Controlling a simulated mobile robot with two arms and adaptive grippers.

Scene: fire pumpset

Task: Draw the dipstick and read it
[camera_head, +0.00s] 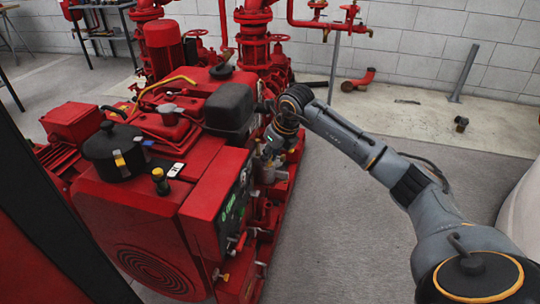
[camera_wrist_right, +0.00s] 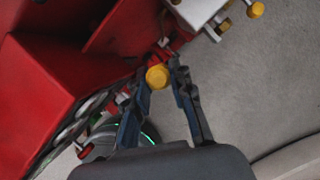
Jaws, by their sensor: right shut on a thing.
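The dipstick shows in the right wrist view as a round yellow knob (camera_wrist_right: 157,77) between my right gripper's fingertips (camera_wrist_right: 160,80). The fingers are closed on it at the side of the red engine. Its stem is hidden behind the knob and fingers, so I cannot tell how far it is out or see any marking. In the head view my right gripper (camera_head: 268,151) is at the right side of the red pump engine (camera_head: 150,215), partly hidden by the wrist. My left gripper is not in view.
A red control box (camera_head: 217,205) with a green-lit panel stands close to the gripper. A black tank (camera_head: 229,105) sits above it. Red pipes and valves (camera_head: 252,50) rise behind. The grey floor (camera_head: 345,245) to the right is clear.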

